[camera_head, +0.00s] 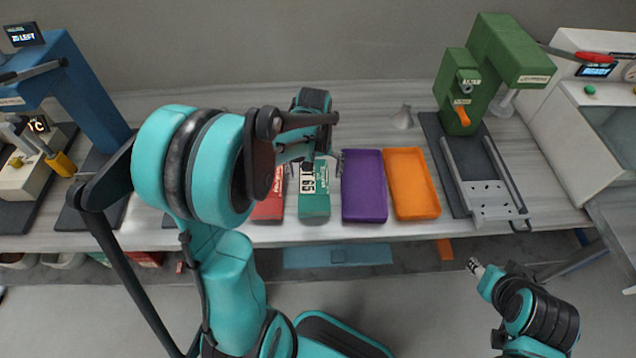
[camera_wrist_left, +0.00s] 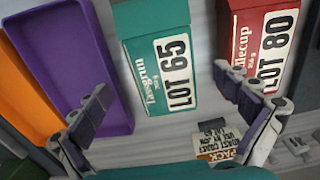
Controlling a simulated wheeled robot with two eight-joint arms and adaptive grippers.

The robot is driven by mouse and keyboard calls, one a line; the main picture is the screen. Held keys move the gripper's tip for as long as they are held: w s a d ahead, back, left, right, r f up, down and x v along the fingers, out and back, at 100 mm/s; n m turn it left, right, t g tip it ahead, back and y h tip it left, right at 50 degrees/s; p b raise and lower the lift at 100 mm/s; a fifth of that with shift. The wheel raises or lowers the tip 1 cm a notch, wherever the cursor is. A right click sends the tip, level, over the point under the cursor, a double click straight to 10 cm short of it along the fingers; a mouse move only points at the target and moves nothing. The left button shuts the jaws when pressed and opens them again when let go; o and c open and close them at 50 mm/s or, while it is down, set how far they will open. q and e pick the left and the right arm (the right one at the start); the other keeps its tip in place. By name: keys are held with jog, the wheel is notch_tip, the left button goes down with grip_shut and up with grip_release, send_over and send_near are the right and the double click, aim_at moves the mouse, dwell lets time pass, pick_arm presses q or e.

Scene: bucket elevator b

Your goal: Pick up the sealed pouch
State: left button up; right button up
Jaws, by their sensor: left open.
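In the left wrist view a small item (camera_wrist_left: 215,141) with an orange-brown "PACK" band and grey printed text lies low between the fingers, nearer the right finger. It looks like the sealed pouch, but I cannot be sure; part of it is hidden. My left gripper (camera_wrist_left: 168,118) is open with nothing between its fingers that I can see gripped. In the head view my left gripper (camera_head: 315,163) hangs over the bench behind the green box, and the pouch is hidden there. My right gripper (camera_head: 475,267) is low in front of the bench; its jaw state is unclear.
A green "LOT 65" box (camera_head: 314,205), red "LOT 80" box (camera_head: 268,208), purple tray (camera_head: 364,210) and orange tray (camera_head: 415,185) line the bench front. A green press (camera_head: 490,65) stands right and a blue press (camera_head: 75,85) left. Bench behind the trays is mostly clear.

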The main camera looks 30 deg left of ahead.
aim_at(314, 180)
pick_arm(q)
jog(key=f, duration=0.1)
jog(key=f+b, duration=0.1)
jog(key=f, duration=0.1)
jog(key=f+b, duration=0.1)
jog(key=f, duration=0.1)
jog(key=shift+w+a+f, duration=0.1)
jog(key=shift+w+a, duration=0.05)
jog(key=shift+a, duration=0.1)
jog(key=c, duration=1)
jog(key=shift+r, duration=0.2)
